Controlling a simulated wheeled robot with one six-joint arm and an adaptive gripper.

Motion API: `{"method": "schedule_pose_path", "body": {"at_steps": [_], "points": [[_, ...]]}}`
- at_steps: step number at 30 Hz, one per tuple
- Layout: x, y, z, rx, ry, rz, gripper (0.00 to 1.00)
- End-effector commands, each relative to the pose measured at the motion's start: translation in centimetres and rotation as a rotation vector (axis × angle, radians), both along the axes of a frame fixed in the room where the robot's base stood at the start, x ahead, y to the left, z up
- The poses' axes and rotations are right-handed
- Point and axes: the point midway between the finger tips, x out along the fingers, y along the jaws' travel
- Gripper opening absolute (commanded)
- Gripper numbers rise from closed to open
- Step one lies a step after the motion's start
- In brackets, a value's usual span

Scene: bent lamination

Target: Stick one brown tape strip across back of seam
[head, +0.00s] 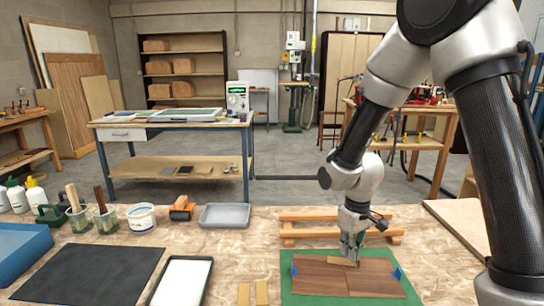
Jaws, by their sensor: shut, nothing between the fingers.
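Two dark brown wood veneer pieces (322,280) lie side by side on a green mat (352,301) at the front right. Their seam runs near the middle, partly below my gripper. A tan-brown tape strip (341,261) lies at the far edge of the veneer, just by the fingertips. I cannot tell whether it is stuck down. My gripper (351,259) points down over this strip, shut and empty. Two more brown tape strips (262,293) (244,293) lie on the bench left of the mat. Blue tape pieces (396,273) sit at the veneer's left and right ends.
A wooden rack (300,232) stands behind the mat. A grey tray (225,215), a white tub (141,217), an orange-brown block (181,209) and glue bottles (36,193) line the back. A black mat (92,274) and a white-lined tray (182,281) lie front left. A board (458,222) lies right.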

Motion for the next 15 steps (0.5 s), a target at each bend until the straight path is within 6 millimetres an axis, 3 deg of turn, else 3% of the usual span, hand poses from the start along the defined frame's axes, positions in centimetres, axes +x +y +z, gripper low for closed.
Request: {"method": "schedule_pose_path", "body": {"at_steps": [15], "points": [[0.0,0.0,-0.59,0.0,0.0,0.0,0.0]]}}
